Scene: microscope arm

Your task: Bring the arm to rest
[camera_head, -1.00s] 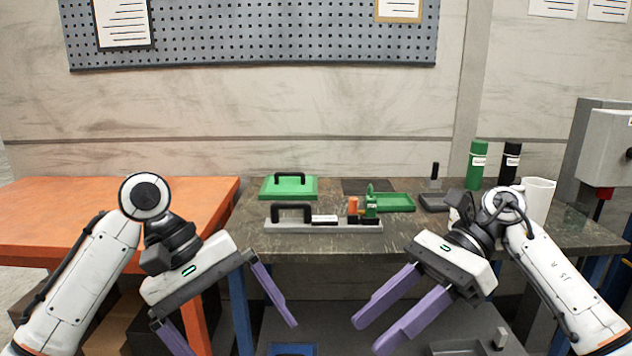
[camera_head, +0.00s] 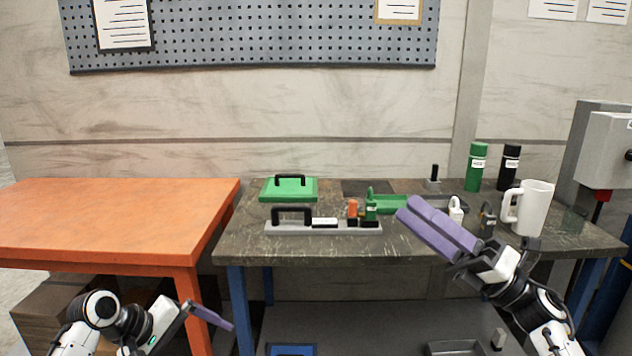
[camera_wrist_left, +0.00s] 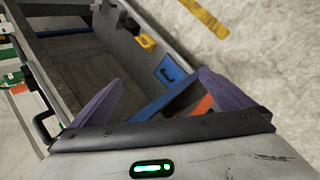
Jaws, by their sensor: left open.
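My left arm is folded low at the bottom left of the head view, in front of the orange table. Only one purple finger of my left gripper (camera_head: 210,317) shows clearly there. In the left wrist view my left gripper (camera_wrist_left: 160,77) has its fingers wide apart with nothing between them. My right gripper (camera_head: 405,205) is raised at the dark table's front edge, fingers pointing up and left. Its two purple fingers appear side by side, and the gap between them is hard to judge. No object shows in it.
The orange table (camera_head: 110,215) is bare. The dark table (camera_head: 300,248) carries a green handled lid (camera_head: 288,188), a grey handled base (camera_head: 300,228) with orange and green parts, a green tray (camera_head: 390,203), a white mug (camera_head: 533,210), and green (camera_head: 476,168) and black (camera_head: 509,170) bottles.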

